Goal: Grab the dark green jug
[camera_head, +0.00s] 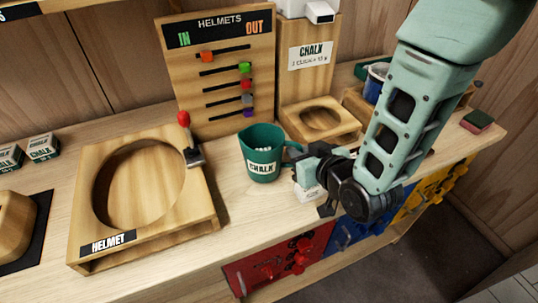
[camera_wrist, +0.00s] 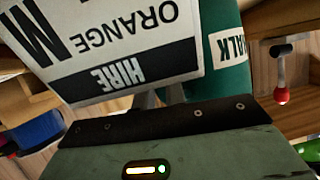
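A white box or card (camera_wrist: 110,35) reading HIRE ORANGE fills the upper left and covers most of my fingers. How far apart the fingers are is not clear.
A small white box (camera_head: 306,192) is just below my gripper. A wooden helmet stand (camera_head: 202,215) with a red-knobbed lever (camera_head: 184,119) is left of the jug. A chalk stand (camera_head: 292,121) is behind. A blue cup (camera_head: 375,82) stands at the back right.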

